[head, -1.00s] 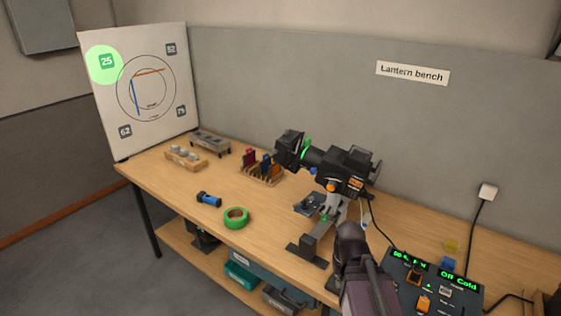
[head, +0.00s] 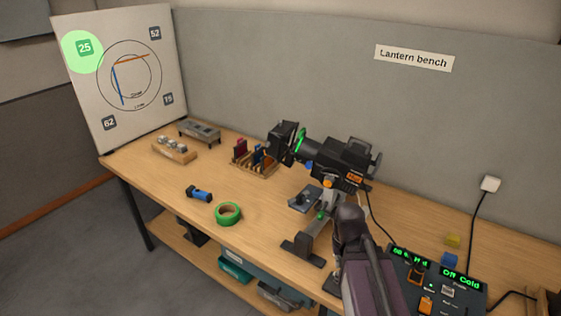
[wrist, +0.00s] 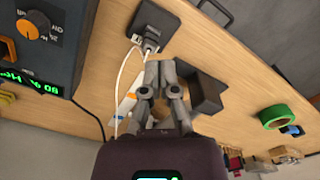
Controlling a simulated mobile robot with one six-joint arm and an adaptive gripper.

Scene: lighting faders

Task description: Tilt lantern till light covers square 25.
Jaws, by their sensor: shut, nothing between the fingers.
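The lantern (head: 335,158) is a black spotlight on a stand on the bench, pointing left toward a white board (head: 130,110). A green light spot lies over square 25 (head: 85,47) at the board's upper left and surrounds the number tile. My gripper (wrist: 160,92) is shut and empty in the wrist view, above the bench near the lantern's stand foot (wrist: 203,92). In the head view my arm reaches in from the bottom, in front of the stand, and hides the fingertips.
The control desk (head: 435,285) with green displays is at the right. A green tape roll (head: 228,213), a blue torch (head: 199,194) and a rack of coloured filters (head: 254,160) lie left of the stand. Cables run at the right.

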